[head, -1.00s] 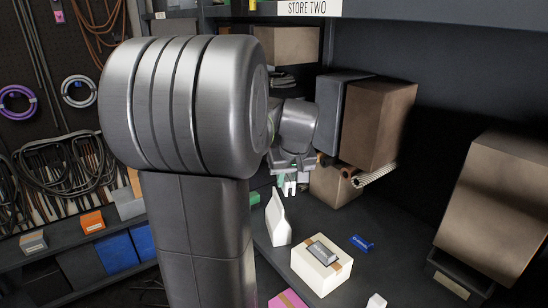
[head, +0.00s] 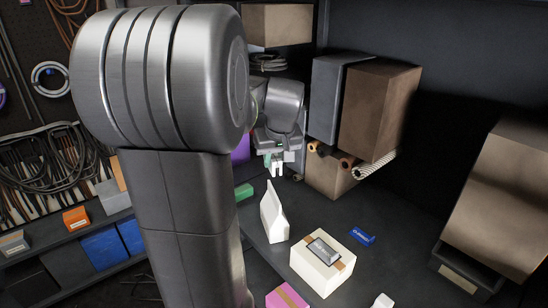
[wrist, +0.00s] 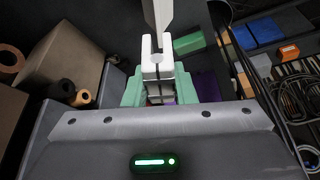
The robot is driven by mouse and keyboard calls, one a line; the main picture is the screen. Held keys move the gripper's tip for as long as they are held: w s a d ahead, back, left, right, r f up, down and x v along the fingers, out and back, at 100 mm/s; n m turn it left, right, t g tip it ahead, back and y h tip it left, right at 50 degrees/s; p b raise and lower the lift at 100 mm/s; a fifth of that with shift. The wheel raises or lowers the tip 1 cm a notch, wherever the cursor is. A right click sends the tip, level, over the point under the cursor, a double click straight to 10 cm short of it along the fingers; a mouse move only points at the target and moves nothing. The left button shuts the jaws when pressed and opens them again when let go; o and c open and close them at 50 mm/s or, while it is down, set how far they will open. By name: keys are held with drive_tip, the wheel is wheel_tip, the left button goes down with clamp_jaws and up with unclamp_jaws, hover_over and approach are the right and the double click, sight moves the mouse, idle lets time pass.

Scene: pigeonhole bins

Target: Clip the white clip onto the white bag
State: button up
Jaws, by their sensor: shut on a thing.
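The white clip (wrist: 157,62) is between the green fingers of my gripper (wrist: 158,90) in the wrist view, its two prongs pointing away. In the head view the white clip (head: 278,170) hangs below my gripper (head: 270,150). The white bag (head: 273,216) stands upright on the shelf, narrowing to a thin top edge, in front of and below my gripper. In the wrist view part of the white bag (wrist: 158,12) shows at the top, just beyond the prongs. I cannot tell whether the prongs touch it.
A cream box (head: 321,266) with a dark item on top stands right of the bag. A blue item (head: 362,239) lies behind it. A green block (head: 243,192) is left of the bag. Brown boxes (head: 378,112) and rolls stand right of my gripper. A pink box (head: 287,298) is in front.

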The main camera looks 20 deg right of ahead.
sight(274, 191)
drive_tip(key=shift+f+b, duration=3.1)
drive_tip(key=shift+f, duration=1.4)
drive_tip(key=shift+f+b, duration=0.45)
drive_tip(key=shift+f, duration=0.15)
drive_tip(key=o, duration=1)
drive_tip(key=shift+o, duration=0.2)
drive_tip(key=shift+r, duration=0.1)
drive_tip(key=v, duration=1.3)
drive_tip(key=shift+r, duration=0.3)
drive_tip(key=shift+f, duration=0.1)
